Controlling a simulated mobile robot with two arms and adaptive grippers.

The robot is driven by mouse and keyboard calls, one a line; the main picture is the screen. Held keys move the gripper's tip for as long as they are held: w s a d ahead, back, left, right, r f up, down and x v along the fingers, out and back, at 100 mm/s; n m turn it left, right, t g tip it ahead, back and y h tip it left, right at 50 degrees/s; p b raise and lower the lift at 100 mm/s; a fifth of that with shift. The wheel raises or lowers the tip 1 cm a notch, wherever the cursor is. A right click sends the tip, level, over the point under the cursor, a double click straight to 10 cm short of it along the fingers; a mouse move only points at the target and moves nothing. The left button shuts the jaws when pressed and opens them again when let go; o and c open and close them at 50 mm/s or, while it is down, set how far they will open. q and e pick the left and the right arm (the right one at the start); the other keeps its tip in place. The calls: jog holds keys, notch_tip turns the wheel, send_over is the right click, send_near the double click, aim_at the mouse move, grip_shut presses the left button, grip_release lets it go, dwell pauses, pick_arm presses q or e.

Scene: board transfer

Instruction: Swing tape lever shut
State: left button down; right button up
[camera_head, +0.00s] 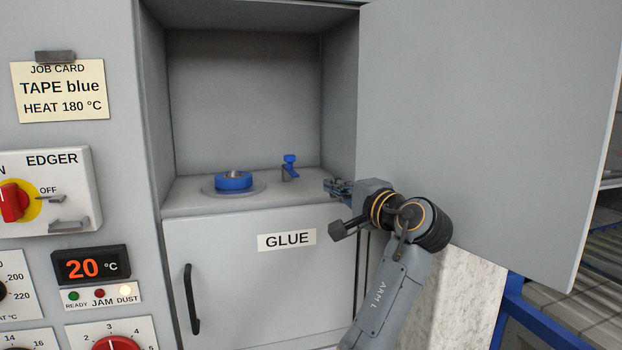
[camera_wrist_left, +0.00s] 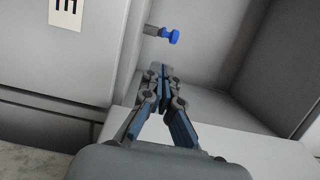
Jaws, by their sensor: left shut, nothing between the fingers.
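The tape lever (camera_head: 289,167), a short grey post with a blue knob, stands on the shelf of the open compartment, right of the blue tape roll (camera_head: 233,181). In the left wrist view the lever (camera_wrist_left: 163,34) shows just beyond the fingertips. My left gripper (camera_head: 328,186) is at the right end of the shelf's front edge, to the right of the lever and apart from it. Its fingers (camera_wrist_left: 161,70) are shut with nothing between them. The tape roll sits on a round grey plate. My right gripper is not in view.
The large grey door (camera_head: 480,120) stands open on the right, close behind my left arm. Below the shelf is the closed GLUE door (camera_head: 270,280) with a black handle (camera_head: 191,300). A job card (camera_head: 60,90) reading TAPE blue and the EDGER switch (camera_head: 45,190) are at left.

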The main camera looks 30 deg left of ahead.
aim_at(310, 193)
pick_arm(q)
jog(key=shift+w, duration=0.1)
jog(key=p+x, duration=0.2)
jog(key=x, duration=0.7)
jog(key=shift+w+a+f+p, duration=0.1)
jog(key=shift+w+a+p, duration=0.2)
jog(key=shift+a, duration=0.15)
jog(key=shift+s, duration=0.1)
